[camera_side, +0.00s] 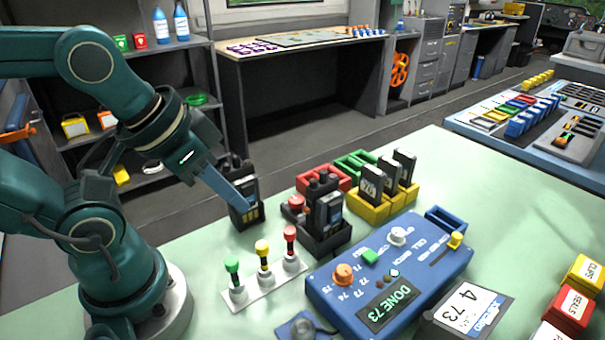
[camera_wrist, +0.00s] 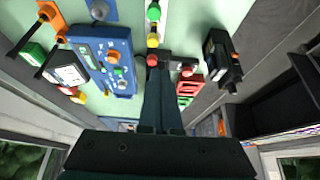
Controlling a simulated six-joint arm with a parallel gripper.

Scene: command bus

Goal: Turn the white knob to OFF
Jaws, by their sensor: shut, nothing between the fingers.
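The white knob (camera_side: 398,236) is on the upper right part of a blue panel (camera_side: 330,292) on the green table. I cannot read an OFF mark beside it. The panel also has an orange knob (camera_side: 343,274) with numbers around it, a green button (camera_side: 369,256), a yellow slider (camera_side: 455,240) and a display reading "DONE 73". My gripper (camera_side: 249,207) is shut and empty, up and left of the panel and well apart from the white knob. In the wrist view, my closed fingers (camera_wrist: 153,68) point to the right of the blue panel (camera_wrist: 83,33).
Three levers, green, yellow and red (camera_side: 290,240), stand on a white plate (camera_side: 265,283) left of the panel. Dark holders with handheld devices (camera_side: 327,222) and a yellow rack (camera_side: 372,212) stand behind it. A dark box labelled 4-73 (camera_side: 468,308) is at its right.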

